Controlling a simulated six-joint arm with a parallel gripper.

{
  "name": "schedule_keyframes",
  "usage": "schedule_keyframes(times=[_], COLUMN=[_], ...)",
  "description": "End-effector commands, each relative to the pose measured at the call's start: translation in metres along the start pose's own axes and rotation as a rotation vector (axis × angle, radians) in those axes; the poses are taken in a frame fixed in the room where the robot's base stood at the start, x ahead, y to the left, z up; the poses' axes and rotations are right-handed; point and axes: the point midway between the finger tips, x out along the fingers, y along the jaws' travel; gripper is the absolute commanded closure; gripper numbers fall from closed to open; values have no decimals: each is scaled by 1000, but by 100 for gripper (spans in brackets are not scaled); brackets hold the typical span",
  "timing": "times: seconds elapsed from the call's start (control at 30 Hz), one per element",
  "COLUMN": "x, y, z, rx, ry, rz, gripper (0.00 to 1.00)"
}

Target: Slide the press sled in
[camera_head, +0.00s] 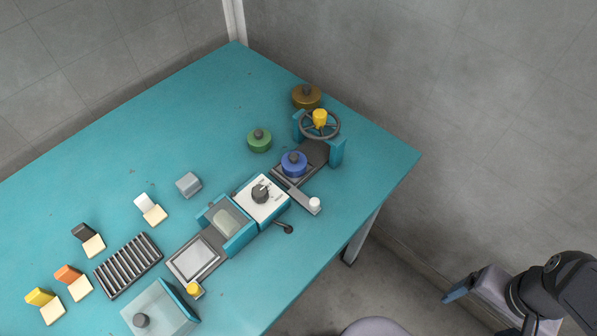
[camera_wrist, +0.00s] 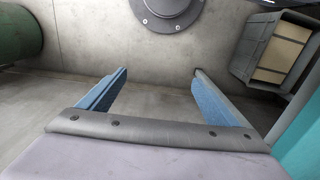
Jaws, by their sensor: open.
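The press stands at the right end of the turquoise table in the head view, with a dark handwheel (camera_head: 320,126) topped by a yellow knob between two teal posts. A dark sled (camera_head: 316,155) runs out from under it toward the lower left. My gripper (camera_head: 480,308) is off the table at the lower right, far from the press. In the wrist view my gripper (camera_wrist: 160,73) is open and empty, its two blue fingers apart.
Green (camera_head: 259,141) and brown (camera_head: 306,96) pots stand near the press. A grey bar with a white knob (camera_head: 314,204) lies before the sled, beside the white dial box (camera_head: 262,198). A tray (camera_head: 194,261), ribbed rack (camera_head: 128,265) and clear-lidded box (camera_head: 160,308) lie left.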

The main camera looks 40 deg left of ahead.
Motion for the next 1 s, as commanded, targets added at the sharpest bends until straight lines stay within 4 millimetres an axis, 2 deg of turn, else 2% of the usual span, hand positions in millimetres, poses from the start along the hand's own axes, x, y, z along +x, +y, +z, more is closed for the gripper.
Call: schedule_keyframes(times=[0.47,0.5,0.7,0.87,1.0], x=[0,0,-12,-33,-54], y=[0,0,-9,-35,-67], z=[0,0,0,10,32], rx=[0,0,-40,-165,-341], ry=[0,0,0,-45,-135], rz=[0,0,0,4,23], gripper=[16,21,65,65,65])
